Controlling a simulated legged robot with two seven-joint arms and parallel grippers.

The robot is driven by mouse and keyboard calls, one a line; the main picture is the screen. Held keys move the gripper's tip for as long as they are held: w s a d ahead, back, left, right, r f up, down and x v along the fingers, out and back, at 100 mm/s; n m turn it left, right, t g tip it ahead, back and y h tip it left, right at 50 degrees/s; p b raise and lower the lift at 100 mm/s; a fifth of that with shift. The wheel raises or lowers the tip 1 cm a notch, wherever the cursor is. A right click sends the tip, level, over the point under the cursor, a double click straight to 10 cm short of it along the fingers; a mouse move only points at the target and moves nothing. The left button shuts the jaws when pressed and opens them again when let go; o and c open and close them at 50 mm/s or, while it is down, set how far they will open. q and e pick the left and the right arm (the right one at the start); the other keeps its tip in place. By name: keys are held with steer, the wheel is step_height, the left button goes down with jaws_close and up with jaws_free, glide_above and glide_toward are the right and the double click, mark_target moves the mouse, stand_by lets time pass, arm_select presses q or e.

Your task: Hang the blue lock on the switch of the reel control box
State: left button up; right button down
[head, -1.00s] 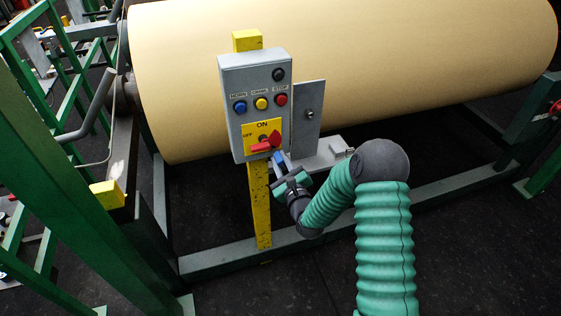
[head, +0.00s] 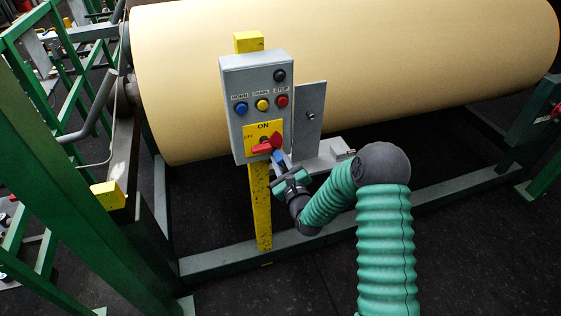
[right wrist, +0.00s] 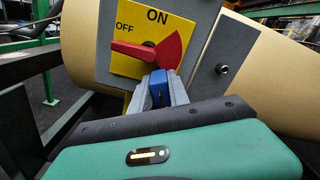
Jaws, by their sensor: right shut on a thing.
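The grey reel control box (head: 255,105) stands on a yellow post. Its red switch (head: 267,145) sits on a yellow ON/OFF plate, and its handle points left toward OFF; it also shows in the right wrist view (right wrist: 150,48). My right gripper (head: 283,164) is just below the switch, at the box's lower right. It is shut on the blue lock (right wrist: 159,90), which shows between the fingers in the right wrist view. The lock's upper part is close under the switch; I cannot tell whether it touches or passes through it. My left gripper is not in view.
A large tan paper roll (head: 350,65) lies behind the box. A grey plate (head: 309,115) stands at the box's right side. The yellow post (head: 261,210) is below the box, and green frames (head: 75,190) stand at left.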

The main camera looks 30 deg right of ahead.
mark_target(282, 165)
steer(key=shift+x, duration=0.85)
steer(key=c, duration=0.8)
jaws_free()
steer(key=shift+o, duration=0.2)
steer(key=shift+v, duration=3.45)
